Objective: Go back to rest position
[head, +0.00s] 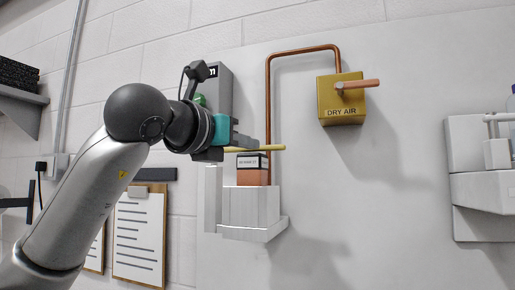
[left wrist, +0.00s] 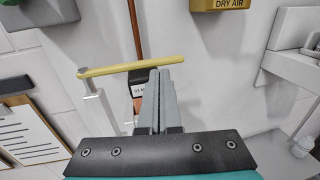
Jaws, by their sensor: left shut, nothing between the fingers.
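My left gripper (head: 254,144) reaches in from the left toward the wall fixture. It is shut and empty; its closed fingers also show in the left wrist view (left wrist: 160,78). A yellow rod (head: 270,148) runs crosswise at the fingertips, and in the left wrist view the rod (left wrist: 120,69) passes just beyond them. I cannot tell whether they touch. Below the rod is a copper-coloured block with a dark, labelled top (head: 252,162), on a white stepped holder (head: 250,208). My right gripper is not in view.
A yellow DRY AIR box (head: 341,105) with a copper-coloured handle is on the wall panel, beside a bent copper pipe (head: 268,90). A white wall unit (head: 480,185) is at the right. Clipboards (head: 139,235) hang at lower left. The panel between holder and wall unit is bare.

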